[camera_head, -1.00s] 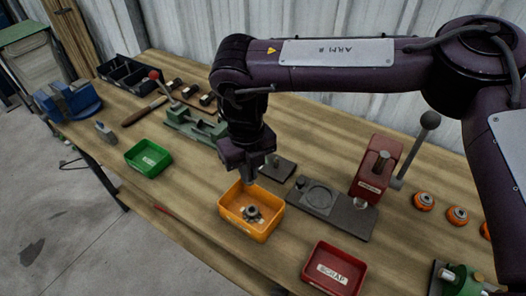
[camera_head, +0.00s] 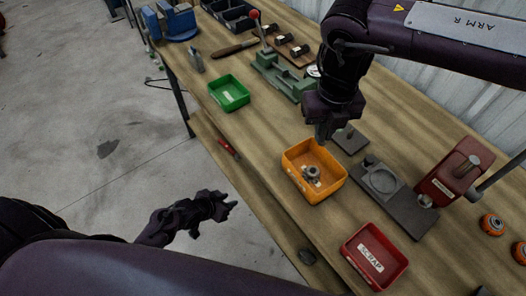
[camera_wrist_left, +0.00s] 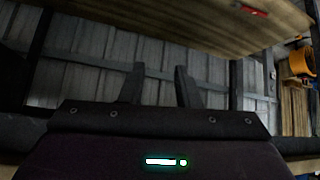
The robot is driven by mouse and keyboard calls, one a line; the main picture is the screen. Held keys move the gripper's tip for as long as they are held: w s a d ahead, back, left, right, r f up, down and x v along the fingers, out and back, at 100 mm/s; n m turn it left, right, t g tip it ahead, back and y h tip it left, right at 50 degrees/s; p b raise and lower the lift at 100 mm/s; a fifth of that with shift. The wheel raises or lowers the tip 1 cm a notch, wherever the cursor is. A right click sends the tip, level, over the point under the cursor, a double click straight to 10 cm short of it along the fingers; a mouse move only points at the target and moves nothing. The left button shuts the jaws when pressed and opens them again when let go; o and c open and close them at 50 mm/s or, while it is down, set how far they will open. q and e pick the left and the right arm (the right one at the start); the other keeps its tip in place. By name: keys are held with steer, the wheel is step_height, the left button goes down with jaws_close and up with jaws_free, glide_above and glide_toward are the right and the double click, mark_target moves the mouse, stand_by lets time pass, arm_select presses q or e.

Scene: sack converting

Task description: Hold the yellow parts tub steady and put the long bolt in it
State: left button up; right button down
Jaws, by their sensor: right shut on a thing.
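The yellow parts tub (camera_head: 330,190) stands on the bench in the head view, with a small pile of grey metal parts (camera_head: 311,174) inside. My right gripper (camera_head: 322,136) points down at the tub's far rim and is shut, apparently on that wall; its fingertips are partly hidden. My left gripper (camera_head: 230,203) is off the bench's front edge, over the floor, left of the tub. Its two fingers stand apart and empty in the left wrist view (camera_wrist_left: 160,86). I cannot make out the long bolt for certain.
A green tray (camera_head: 229,93) lies left of the tub, a red scrap tray (camera_head: 374,256) in front right. A grey plate fixture (camera_head: 400,200) and red press (camera_head: 450,178) stand to the right.

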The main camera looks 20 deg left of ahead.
arm_select(q)
steer(key=w+d+r+m+t+h, duration=0.1)
steer(key=w+d+r+m, duration=0.15)
steer(key=r, duration=0.75)
steer(key=w+d+r+m+t+h, duration=0.1)
steer(key=w+r, duration=0.2)
steer(key=r, duration=0.6)
steer(key=h, duration=0.3)
glide_toward(298, 145)
steer(key=shift+m, duration=0.45)
steer(key=x, duration=1)
steer(key=shift+w, duration=0.1)
steer(key=shift+c, duration=0.3)
jaws_close()
